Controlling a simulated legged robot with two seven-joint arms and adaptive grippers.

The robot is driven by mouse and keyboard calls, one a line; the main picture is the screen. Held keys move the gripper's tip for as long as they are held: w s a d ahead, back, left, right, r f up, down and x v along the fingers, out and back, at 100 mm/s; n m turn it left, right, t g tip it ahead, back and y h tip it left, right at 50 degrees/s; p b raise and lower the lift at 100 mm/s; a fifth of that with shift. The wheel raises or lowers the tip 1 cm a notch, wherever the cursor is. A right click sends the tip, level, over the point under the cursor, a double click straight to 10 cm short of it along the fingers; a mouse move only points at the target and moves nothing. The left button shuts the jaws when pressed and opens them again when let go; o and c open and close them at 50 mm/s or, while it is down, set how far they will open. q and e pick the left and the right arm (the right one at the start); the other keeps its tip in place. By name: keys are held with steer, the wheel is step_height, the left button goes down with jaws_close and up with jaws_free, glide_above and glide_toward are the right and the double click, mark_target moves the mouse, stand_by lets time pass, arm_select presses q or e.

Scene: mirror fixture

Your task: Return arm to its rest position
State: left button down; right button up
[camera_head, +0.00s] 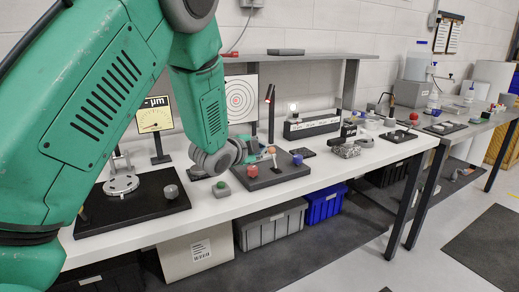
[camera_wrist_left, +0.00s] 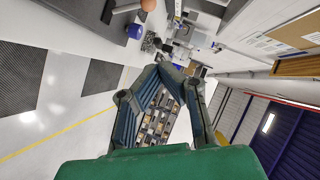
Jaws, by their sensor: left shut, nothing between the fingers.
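My left arm (camera_head: 120,90) is green and fills the left of the head view. It rises from the lower left, bends at the top and comes down to a grey wrist over the white bench. My left gripper (camera_head: 251,151) is small and partly hidden behind the wrist, above the dark block (camera_head: 290,172) with red and blue knobs. In the left wrist view the fingers of my left gripper (camera_wrist_left: 170,70) come together at the tips, with nothing between them. My right gripper is in neither view.
A black plate (camera_head: 160,212) with a round metal mount (camera_head: 121,185) lies on the bench (camera_head: 222,208). A green button box (camera_head: 221,189) sits near the front edge. A dark post (camera_head: 271,115) and a target board (camera_head: 241,99) stand behind. Grey (camera_head: 272,228) and blue bins (camera_head: 325,204) are below.

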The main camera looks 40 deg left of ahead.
arm_select(q)
steer(key=s+d+f+n+g, duration=0.25)
steer(key=s+f, duration=0.25)
steer(key=f, duration=0.3)
steer(key=s+d+f+n+g+h, duration=0.1)
steer(key=s+d+f+g, duration=0.1)
steer(key=s+d+f, duration=0.5)
steer(key=s+d+f+n+g, duration=0.15)
steer(key=s+f, duration=0.25)
steer(key=f, duration=0.6)
steer(key=s+d+f+n+g, duration=0.2)
steer(key=s+f, duration=0.1)
steer(key=s, duration=0.5)
steer(key=s+d+f+n+g, duration=0.2)
steer(key=s+f+g, duration=0.1)
steer(key=s, duration=0.5)
steer(key=s+d+f+n+g, duration=0.1)
steer(key=s+d+f+g, duration=0.1)
steer(key=s+f, duration=0.3)
steer(key=s+d+b, duration=0.1)
steer(key=s, duration=0.2)
steer(key=shift+n+g+h, duration=0.4)
steer(key=shift+d+r, duration=0.1)
steer(key=shift+d, duration=0.25)
steer(key=shift+a, duration=0.15)
